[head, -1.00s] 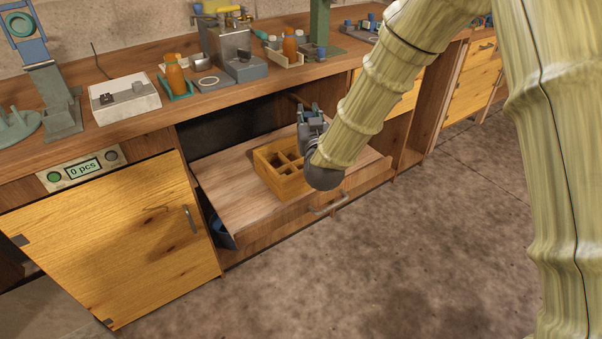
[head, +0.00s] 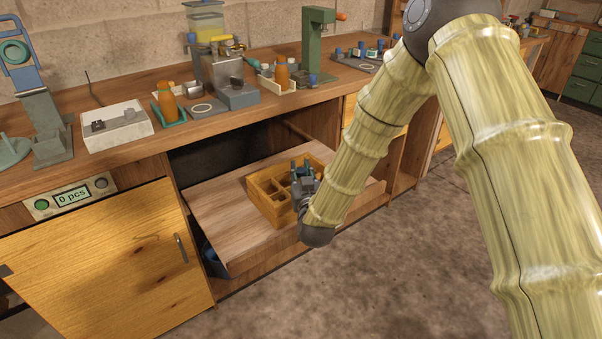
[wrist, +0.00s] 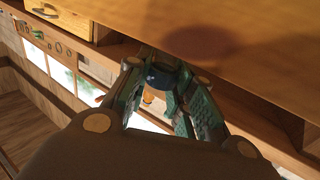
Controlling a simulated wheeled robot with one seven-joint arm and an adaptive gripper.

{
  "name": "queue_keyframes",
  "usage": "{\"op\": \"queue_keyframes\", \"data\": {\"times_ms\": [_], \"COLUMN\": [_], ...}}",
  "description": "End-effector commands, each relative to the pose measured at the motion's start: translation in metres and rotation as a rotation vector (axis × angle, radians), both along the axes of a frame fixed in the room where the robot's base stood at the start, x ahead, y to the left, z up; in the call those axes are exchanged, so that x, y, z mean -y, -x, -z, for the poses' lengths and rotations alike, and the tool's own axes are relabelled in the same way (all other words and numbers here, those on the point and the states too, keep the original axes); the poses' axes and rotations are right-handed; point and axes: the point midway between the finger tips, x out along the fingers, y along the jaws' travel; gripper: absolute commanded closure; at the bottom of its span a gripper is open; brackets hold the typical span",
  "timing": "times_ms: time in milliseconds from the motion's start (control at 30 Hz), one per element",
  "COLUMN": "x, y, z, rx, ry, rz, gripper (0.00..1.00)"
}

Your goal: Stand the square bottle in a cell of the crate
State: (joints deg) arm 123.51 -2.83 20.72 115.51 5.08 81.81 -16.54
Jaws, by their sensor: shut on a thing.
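The yellow wooden crate (head: 266,207) with its cells stands on a pulled-out wooden drawer board (head: 222,208) below the counter. My gripper (head: 301,168) is at the crate's right front side, fingers pointing up in the head view, and covers part of the crate. In the wrist view my gripper (wrist: 165,80) is shut on a dark, round-ended piece, taken as the square bottle (wrist: 160,76). Most of the bottle is hidden by the fingers. I cannot tell whether it touches the crate.
The counter (head: 225,120) above overhangs the drawer and carries an orange bottle (head: 167,105), a grey machine (head: 228,80) and a green stand (head: 315,45). A cabinet door (head: 110,255) is left of the drawer. Bare board lies left of the crate.

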Motion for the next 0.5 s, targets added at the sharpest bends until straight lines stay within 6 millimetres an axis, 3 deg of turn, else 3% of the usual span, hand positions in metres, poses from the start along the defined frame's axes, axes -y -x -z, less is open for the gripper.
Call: {"op": "queue_keyframes", "data": {"times_ms": [267,300,400,500], "x": [-0.0001,0.0000,-0.0001,-0.0001], "y": [-0.0001,-0.0001,-0.0001,0.0000], "z": [0.0016,0.0010,0.0009,0.0008], "rx": [0.001,0.000,0.000,0.000], "ry": [0.000,0.000,0.000,0.000], "rz": [0.000,0.000,0.000,0.000], "gripper": [1.00,0.71,0.55,0.55]}}
